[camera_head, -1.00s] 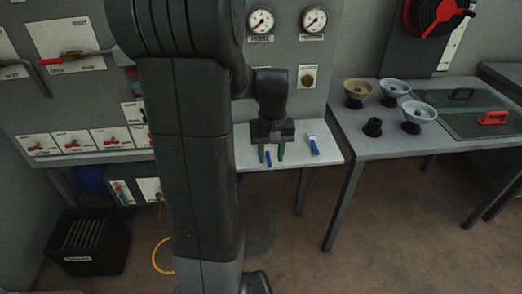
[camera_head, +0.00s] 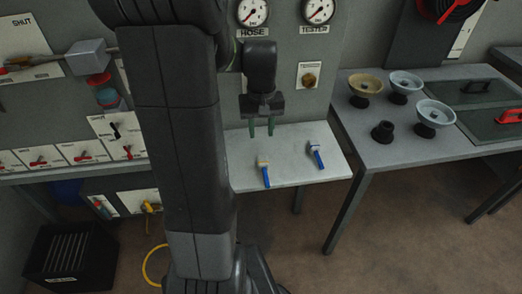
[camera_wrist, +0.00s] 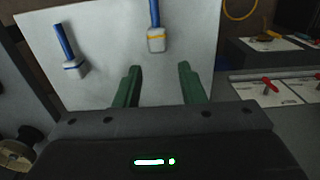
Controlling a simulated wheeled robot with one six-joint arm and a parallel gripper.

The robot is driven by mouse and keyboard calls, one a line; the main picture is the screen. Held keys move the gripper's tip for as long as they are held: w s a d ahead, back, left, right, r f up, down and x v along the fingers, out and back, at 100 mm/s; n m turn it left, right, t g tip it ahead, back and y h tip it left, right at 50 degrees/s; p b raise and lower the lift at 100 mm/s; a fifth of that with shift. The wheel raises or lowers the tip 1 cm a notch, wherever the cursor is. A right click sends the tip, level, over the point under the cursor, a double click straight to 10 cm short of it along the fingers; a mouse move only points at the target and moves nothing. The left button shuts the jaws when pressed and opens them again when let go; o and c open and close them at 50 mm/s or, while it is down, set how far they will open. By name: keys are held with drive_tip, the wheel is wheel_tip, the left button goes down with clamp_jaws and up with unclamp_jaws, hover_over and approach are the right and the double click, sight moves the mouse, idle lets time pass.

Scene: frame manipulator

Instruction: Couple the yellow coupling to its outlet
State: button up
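The yellow coupling (camera_head: 263,162), a pale block with a yellow band and a blue shank, lies on the small grey table. In the wrist view it lies (camera_wrist: 156,40) beyond and between my fingertips. My gripper (camera_head: 261,129) is open and empty above the table, its green fingers apart; the wrist view shows the gap between them (camera_wrist: 160,75). A similar coupling with a blue band (camera_head: 314,150) lies to the right, and at left in the wrist view (camera_wrist: 73,67). A yellow-handled fitting (camera_head: 150,207) sits on the lower left panel; I cannot tell whether it is the outlet.
The right-hand table (camera_head: 358,138) holds several bowl-shaped parts and a black one (camera_head: 382,131). The wall panel carries gauges (camera_head: 252,12) and red-handled levers. A black crate (camera_head: 70,262) and yellow hose (camera_head: 155,265) are on the floor. My arm hides part of the panel.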

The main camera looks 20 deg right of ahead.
drive_tip(key=shift+s, duration=0.15)
drive_tip(key=o, duration=0.4)
drive_tip(key=shift+o, duration=0.2)
hover_over(263, 162)
drive_tip(key=f, duration=0.8)
drive_tip(key=shift+w+a+f, duration=0.15)
drive_tip(key=shift+w+f, duration=0.1)
drive_tip(key=shift+s+d+f, duration=0.1)
drive_tip(key=shift+f, duration=1.2)
drive_tip(key=shift+s+d+f, duration=0.1)
drive_tip(key=shift+f, duration=1.2)
drive_tip(key=c, duration=1)
